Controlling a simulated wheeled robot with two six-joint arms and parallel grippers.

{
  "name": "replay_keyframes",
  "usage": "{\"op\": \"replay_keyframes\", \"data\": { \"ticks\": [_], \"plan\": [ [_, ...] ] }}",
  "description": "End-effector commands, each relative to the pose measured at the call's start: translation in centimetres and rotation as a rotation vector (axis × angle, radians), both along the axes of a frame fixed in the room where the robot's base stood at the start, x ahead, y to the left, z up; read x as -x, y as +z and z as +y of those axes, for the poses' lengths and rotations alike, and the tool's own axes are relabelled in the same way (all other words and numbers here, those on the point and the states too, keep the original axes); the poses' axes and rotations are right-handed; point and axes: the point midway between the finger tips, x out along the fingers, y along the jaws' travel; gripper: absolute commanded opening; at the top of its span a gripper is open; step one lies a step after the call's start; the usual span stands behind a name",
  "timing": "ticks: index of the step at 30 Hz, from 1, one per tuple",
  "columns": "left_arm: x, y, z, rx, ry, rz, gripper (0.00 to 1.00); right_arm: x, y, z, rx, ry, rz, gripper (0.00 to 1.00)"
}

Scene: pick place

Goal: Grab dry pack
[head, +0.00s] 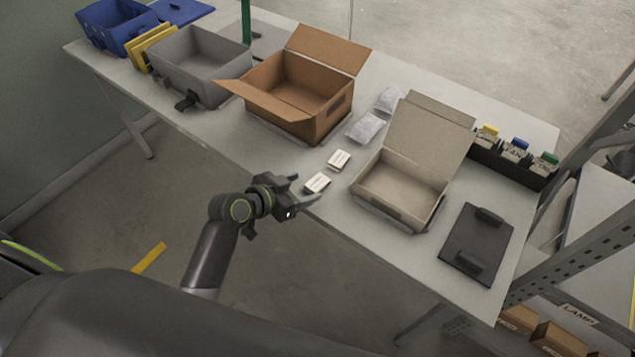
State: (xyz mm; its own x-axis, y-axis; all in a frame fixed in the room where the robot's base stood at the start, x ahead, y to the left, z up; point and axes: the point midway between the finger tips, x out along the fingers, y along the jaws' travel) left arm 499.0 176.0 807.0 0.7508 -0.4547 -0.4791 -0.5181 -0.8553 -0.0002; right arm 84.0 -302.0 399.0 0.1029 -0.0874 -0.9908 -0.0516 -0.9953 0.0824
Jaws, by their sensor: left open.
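Two small white packs with dark print lie on the table near its front edge; they look like the dry packs. The nearer dry pack (317,182) is right by my left gripper, and the farther dry pack (339,160) lies a little behind it. My left gripper (307,188) is open at the table's front edge, its fingers pointing at the nearer pack. I cannot tell whether a finger touches it. My right gripper is not in view.
An open brown carton (322,126) stands behind the packs, an open beige box (397,207) to their right. Clear bags (366,128) lie between. The table (285,155) is bare around the packs.

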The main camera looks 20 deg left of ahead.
Motion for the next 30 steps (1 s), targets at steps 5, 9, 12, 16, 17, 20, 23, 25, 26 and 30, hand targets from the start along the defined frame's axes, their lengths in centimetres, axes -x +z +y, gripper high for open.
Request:
{"op": "replay_keyframes", "data": {
  "ticks": [5,9,12,16,17,20,23,25,26,30],
  "plan": [
    [-1.7,-0.9,-1.2,0.002,-0.001,0.001,0.64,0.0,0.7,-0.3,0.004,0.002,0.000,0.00],
    [-2.8,-1.8,-1.8,0.001,0.000,0.000,0.64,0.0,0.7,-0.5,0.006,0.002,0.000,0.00],
    [-3.2,-2.1,-2.0,0.000,0.001,0.000,0.64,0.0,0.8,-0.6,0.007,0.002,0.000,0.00],
    [-3.3,-2.2,-2.1,-0.001,0.002,0.000,0.64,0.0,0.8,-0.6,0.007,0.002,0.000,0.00],
    [-3.3,-2.2,-2.1,-0.001,0.002,0.000,0.64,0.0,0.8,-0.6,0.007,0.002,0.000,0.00],
    [-3.3,-2.2,-2.1,0.000,0.001,0.000,0.64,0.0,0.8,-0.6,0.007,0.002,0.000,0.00],
    [-3.3,-2.2,-2.1,0.000,0.001,0.000,0.52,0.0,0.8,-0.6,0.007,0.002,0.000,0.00],
    [-3.3,-2.2,-2.1,0.000,0.001,0.000,0.43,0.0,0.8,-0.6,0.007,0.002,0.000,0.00],
    [-3.3,-2.2,-2.1,0.000,0.001,0.000,0.39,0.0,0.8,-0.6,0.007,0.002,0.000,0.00],
    [-3.3,-2.2,-2.0,-0.001,0.001,0.001,0.21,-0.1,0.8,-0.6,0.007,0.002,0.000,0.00]
  ]
}}
